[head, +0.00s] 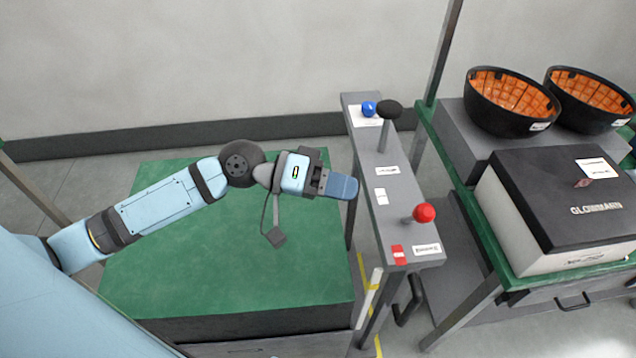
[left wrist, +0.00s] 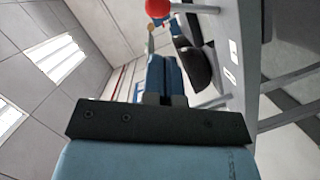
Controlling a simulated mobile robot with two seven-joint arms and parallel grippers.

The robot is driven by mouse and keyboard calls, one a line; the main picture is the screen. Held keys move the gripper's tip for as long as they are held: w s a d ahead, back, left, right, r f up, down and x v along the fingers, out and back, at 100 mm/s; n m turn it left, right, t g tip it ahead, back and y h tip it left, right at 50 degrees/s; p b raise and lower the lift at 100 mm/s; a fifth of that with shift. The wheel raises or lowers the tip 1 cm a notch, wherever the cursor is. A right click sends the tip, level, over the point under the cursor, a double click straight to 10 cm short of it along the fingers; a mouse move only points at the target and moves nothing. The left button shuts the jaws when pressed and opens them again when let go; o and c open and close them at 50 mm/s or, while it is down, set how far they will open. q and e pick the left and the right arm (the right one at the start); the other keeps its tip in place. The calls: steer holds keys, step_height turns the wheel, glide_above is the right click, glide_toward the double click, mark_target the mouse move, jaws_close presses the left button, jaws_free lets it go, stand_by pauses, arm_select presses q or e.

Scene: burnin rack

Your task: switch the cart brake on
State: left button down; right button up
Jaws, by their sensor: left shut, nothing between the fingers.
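A narrow grey panel (head: 388,222) stands right of the green-topped cart (head: 250,262). It carries a red ball knob (head: 424,212) at its near end, and a black knob on a grey stem (head: 389,110) and a small blue knob (head: 369,108) at its far end. The labels are too small to read, so I cannot tell which control is the brake. My left gripper (head: 343,187) is shut and empty, its blue fingers pointing right, close to the panel's left edge. In the left wrist view the shut fingers (left wrist: 163,76) show, with the red knob (left wrist: 158,8) at the top.
A small red piece (head: 398,254) and white labels lie on the panel. Further right, a green bench bears two black bowls with orange insides (head: 510,95) and a black-lidded box (head: 575,200). A green-and-grey post (head: 443,50) rises behind the panel. The cart top is clear.

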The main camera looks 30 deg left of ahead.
arm_select(q)
steer(key=shift+b+v, duration=0.35)
steer(key=shift+v, duration=1.75)
steer(key=shift+s, duration=0.15)
